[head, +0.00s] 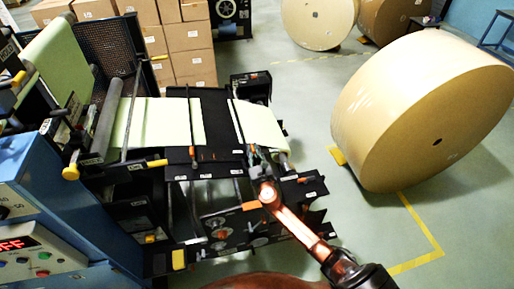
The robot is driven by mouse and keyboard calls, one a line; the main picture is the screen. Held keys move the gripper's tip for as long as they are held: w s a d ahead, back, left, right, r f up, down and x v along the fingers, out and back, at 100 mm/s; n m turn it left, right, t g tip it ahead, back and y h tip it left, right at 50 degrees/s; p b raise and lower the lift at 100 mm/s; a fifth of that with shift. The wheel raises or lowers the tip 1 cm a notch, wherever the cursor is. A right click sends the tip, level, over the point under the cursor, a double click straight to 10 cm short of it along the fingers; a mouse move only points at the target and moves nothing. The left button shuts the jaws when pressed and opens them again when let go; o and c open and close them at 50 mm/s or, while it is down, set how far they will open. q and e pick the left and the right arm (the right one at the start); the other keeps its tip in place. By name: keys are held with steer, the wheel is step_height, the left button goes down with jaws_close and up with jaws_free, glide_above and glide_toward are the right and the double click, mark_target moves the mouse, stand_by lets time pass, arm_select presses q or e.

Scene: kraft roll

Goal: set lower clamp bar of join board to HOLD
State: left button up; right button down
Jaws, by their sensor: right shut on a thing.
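The join board (212,128) is a black plate between two stretches of pale green web on the machine. One thin dark clamp bar (191,125) crosses at its left side. The lower clamp bar (235,115) crosses at its right side, towards the web's lower end. My right gripper (256,155) reaches in from the bottom right and is shut on the near end of the lower clamp bar. The fingers are small and dark here, so the exact grip and the bar's setting cannot be read. My left gripper is not in view.
A large kraft roll (400,110) stands on the floor at the right, clear of my arm. A blue cabinet with a control panel (35,255) fills the lower left. Stacked cartons (190,50) stand behind the machine. Rollers and labelled brackets (240,225) lie below the board.

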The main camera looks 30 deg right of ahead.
steer(key=shift+a+n, duration=0.35)
steer(key=shift+n, duration=0.05)
steer(key=shift+p, duration=0.3)
steer(key=c, duration=1.9)
jaws_free()
steer(key=v, duration=1.2)
